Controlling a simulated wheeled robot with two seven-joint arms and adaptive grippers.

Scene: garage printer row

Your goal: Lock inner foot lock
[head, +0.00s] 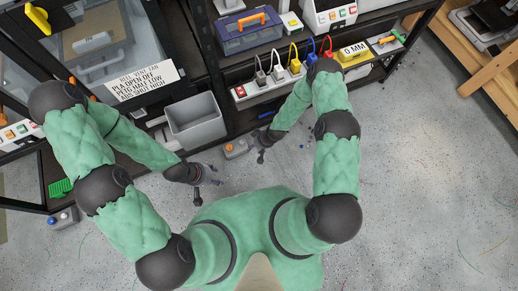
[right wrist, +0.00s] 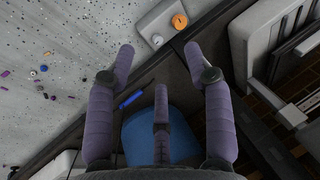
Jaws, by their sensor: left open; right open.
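A small grey foot lock with an orange knob (head: 237,148) sits low at the foot of the rack, and it also shows at the top of the right wrist view (right wrist: 160,22). A second grey lock with a blue knob (head: 62,217) is at the rack's left foot. My right gripper (head: 262,153) is open and empty, just right of the orange-knobbed lock and apart from it. Its spread fingers (right wrist: 160,55) point towards that lock in the wrist view. My left gripper (head: 207,184) is open and empty, below and left of the same lock.
A grey bin (head: 194,121) stands on the low shelf above the lock. A power strip with coloured plugs (head: 264,87) and a blue toolbox (head: 248,30) are on the rack. Small bits litter the floor (head: 410,170), which is otherwise open at right.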

